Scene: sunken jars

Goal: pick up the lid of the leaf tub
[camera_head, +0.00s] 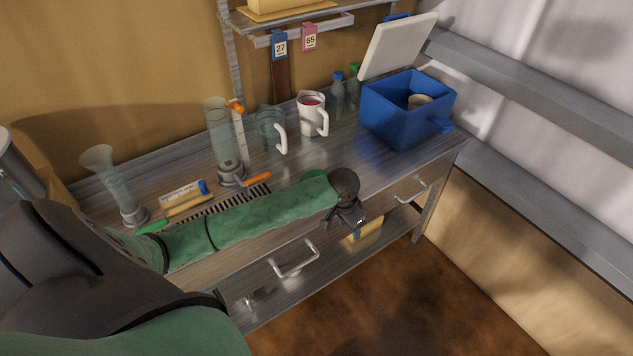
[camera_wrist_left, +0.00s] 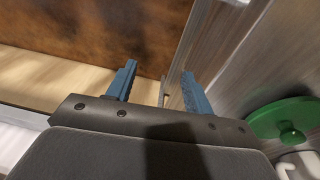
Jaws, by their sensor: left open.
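A round green lid (camera_wrist_left: 285,120) with a small knob shows at the right of the left wrist view, on the metal counter. In the head view only a green sliver (camera_head: 314,174) of it shows behind my forearm. The tub under it is hidden, and I see no leaf mark. My left gripper (camera_head: 345,219) hangs at the counter's front edge, to the right of and nearer than the lid. Its blue fingers (camera_wrist_left: 159,76) are apart with nothing between them, pointing away from the lid. My right gripper is not in view.
A white mug (camera_head: 312,115), a glass mug (camera_head: 269,130) and a tall glass cylinder (camera_head: 220,135) stand behind my arm. A blue cooler (camera_head: 388,117) with its lid up stands at the right end. Drawer handles (camera_head: 293,259) stick out in front. The counter before the cooler is clear.

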